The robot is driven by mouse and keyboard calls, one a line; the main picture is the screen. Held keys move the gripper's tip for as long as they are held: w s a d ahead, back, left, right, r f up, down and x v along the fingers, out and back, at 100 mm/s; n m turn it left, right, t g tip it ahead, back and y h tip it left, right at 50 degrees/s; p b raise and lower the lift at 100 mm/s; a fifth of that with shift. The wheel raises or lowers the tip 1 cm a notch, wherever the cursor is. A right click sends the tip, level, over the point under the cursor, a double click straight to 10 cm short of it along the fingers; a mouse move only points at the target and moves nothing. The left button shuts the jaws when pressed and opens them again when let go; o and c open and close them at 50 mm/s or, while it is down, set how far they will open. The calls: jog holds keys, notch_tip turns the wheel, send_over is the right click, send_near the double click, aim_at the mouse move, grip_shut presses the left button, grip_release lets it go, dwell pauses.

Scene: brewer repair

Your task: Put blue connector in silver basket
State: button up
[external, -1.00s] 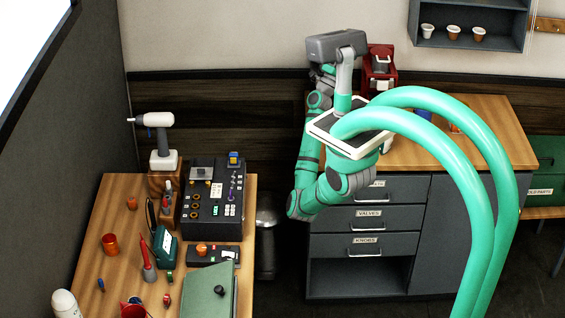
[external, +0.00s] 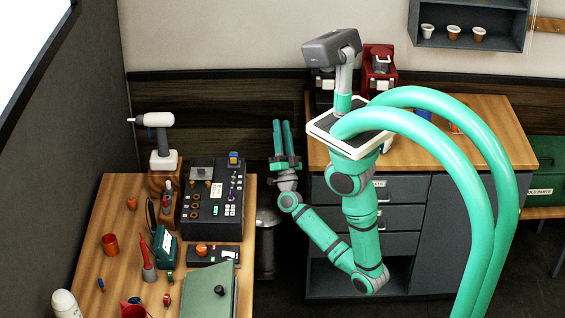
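A small blue piece (external: 234,158) sits at the back right of the black panel box on the left bench. A smaller blue piece (external: 100,285) lies at that bench's left front. I cannot tell which one is the blue connector. I cannot make out a silver basket for sure. My gripper (external: 282,122) is in the gap between the left bench and the grey drawer cabinet, its two long teal fingers pointing away from the camera. It is apart from both blue pieces. No object shows in it, but the width of its opening is unclear.
A red machine (external: 380,68) stands on the right counter (external: 490,115). The drawer cabinet (external: 400,190) is close beside my arm.

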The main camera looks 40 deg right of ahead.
jog(key=s+a+f+n+g+y, duration=0.2)
jog(key=s+a+f+n+y, duration=0.2)
jog(key=s+f, duration=0.4)
jog(key=s+a+f+n+g+y, duration=0.2)
jog(key=s+a+f+n+y, duration=0.3)
jog(key=s+f+n+y, duration=0.1)
jog(key=s+a+f+n+g+y, duration=0.2)
jog(key=s+a+f+n+y, duration=0.3)
jog(key=s+f, duration=0.4)
jog(key=shift+s+f+n+g+y, duration=0.4)
jog(key=shift+s+n+y, duration=0.15)
jog(key=shift+s, duration=0.35)
jog(key=shift+r, duration=0.1)
